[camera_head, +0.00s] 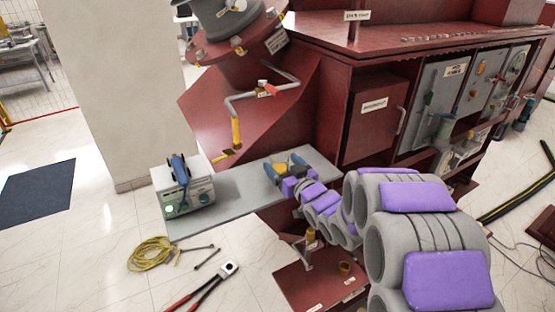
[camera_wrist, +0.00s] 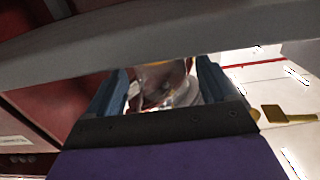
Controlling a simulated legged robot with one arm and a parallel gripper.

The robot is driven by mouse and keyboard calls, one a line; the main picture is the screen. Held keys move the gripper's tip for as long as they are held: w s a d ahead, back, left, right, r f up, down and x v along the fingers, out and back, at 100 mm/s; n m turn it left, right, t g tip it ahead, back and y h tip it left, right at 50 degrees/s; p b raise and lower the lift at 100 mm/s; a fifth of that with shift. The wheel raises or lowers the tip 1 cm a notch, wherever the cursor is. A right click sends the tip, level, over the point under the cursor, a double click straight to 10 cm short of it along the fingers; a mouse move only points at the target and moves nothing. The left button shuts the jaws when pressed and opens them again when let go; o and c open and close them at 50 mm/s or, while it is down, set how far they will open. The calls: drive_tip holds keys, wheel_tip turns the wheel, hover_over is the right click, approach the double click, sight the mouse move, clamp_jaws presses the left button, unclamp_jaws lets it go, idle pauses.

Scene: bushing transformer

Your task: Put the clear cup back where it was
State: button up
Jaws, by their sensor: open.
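My gripper (camera_head: 287,166) is at the far end of my arm, low over the right part of the grey shelf (camera_head: 240,196). In the wrist view the two blue fingers of my gripper (camera_wrist: 163,78) stand apart. A clear, shiny object, which looks like the clear cup (camera_wrist: 160,88), shows between or just beyond them. I cannot tell whether the fingers touch it. In the head view I cannot make out the cup; the gripper may hide it.
A grey instrument box (camera_head: 186,190) stands on the shelf's left end. A pipe with a yellow end (camera_head: 236,131) hangs above the shelf. The red cabinet (camera_head: 372,112) is close behind on the right. Yellow cable (camera_head: 150,254) and tools lie on the floor in front.

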drive_tip(key=v, duration=0.8)
drive_tip(key=shift+p, duration=0.3)
drive_tip(key=shift+d, duration=0.15)
